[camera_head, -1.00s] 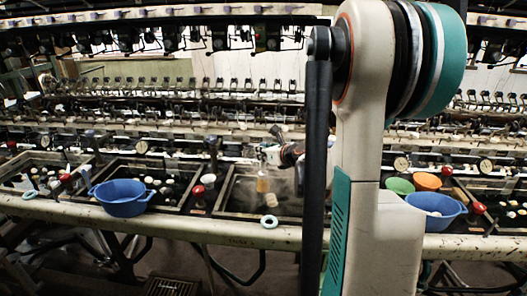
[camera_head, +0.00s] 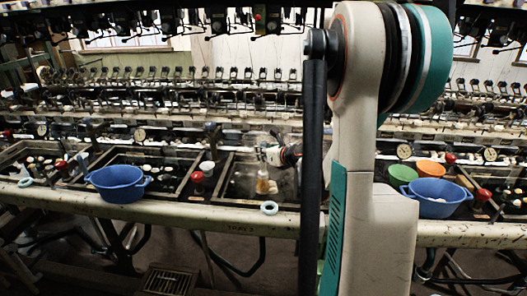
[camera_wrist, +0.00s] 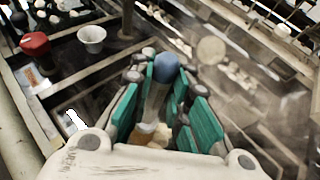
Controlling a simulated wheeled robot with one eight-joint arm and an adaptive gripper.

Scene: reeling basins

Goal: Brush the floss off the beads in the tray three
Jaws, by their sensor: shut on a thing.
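My gripper (camera_head: 268,156) reaches over a dark basin, the tray (camera_head: 233,200) in the middle of the bench. Its teal-padded fingers (camera_wrist: 165,110) are closed around a brush-like tool (camera_wrist: 167,66) with a blue end and a tan part lower down. In the head view a yellowish piece of the tool (camera_head: 262,184) hangs below the fingers. In the wrist view, small pale lumps (camera_wrist: 236,75) lie in the tray beyond the fingers; I cannot tell beads from floss. Whether the tool touches anything is unclear.
A blue bowl (camera_head: 118,185) stands left on the front beam, another (camera_head: 436,196) at right with green (camera_head: 402,176) and orange (camera_head: 431,169) bowls. A red knob (camera_head: 197,177) and white cup (camera_head: 207,168) stand left of the tray.

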